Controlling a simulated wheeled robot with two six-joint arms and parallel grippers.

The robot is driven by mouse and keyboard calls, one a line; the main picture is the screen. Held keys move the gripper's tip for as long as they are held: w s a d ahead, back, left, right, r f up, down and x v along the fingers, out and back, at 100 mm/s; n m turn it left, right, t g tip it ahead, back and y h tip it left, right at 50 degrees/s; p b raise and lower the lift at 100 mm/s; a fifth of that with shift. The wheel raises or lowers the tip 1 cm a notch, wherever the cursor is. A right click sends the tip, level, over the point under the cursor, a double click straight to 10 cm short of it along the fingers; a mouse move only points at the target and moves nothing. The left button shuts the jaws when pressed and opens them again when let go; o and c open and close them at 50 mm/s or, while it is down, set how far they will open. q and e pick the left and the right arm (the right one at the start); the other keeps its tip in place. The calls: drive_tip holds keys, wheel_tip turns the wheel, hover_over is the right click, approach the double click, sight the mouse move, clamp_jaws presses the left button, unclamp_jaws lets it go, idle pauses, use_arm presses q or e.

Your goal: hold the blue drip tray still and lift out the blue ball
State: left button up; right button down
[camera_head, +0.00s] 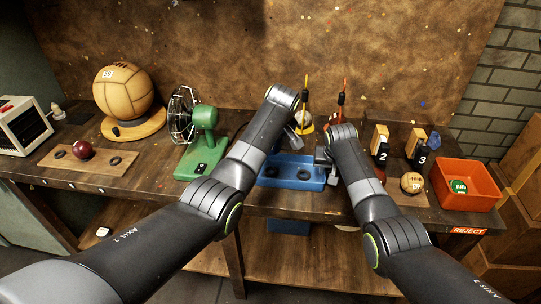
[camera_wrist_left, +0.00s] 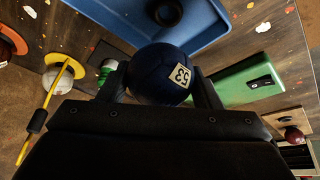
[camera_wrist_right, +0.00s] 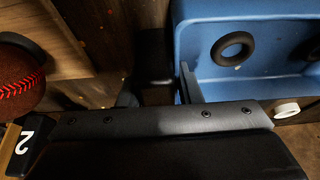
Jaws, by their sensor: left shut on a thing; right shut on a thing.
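The blue drip tray (camera_head: 312,184) sits on the bench with dark rings in it; the rings seen in the head view are empty. My right gripper (camera_head: 322,160) is at the tray's right end. My left gripper (camera_head: 297,132) is above the tray's back side. In the left wrist view its fingers (camera_wrist_left: 160,88) are shut on the dark blue ball (camera_wrist_left: 155,68), marked 53, which appears clear of the tray (camera_wrist_left: 215,22).
A green fan (camera_head: 203,145) stands left of the tray. A red ball (camera_head: 84,150) and a large tan ball (camera_head: 123,90) are farther left. To the right are a small tan ball (camera_head: 412,182), numbered blocks and an orange bin (camera_head: 486,190) holding a green ball.

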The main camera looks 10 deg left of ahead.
use_arm(q)
drive_tip(key=shift+r, duration=1.25)
use_arm(e)
drive_tip(key=c, duration=0.9)
unclamp_jaws()
drive_tip(key=shift+c, duration=0.2)
drive_tip(key=shift+r, duration=0.1)
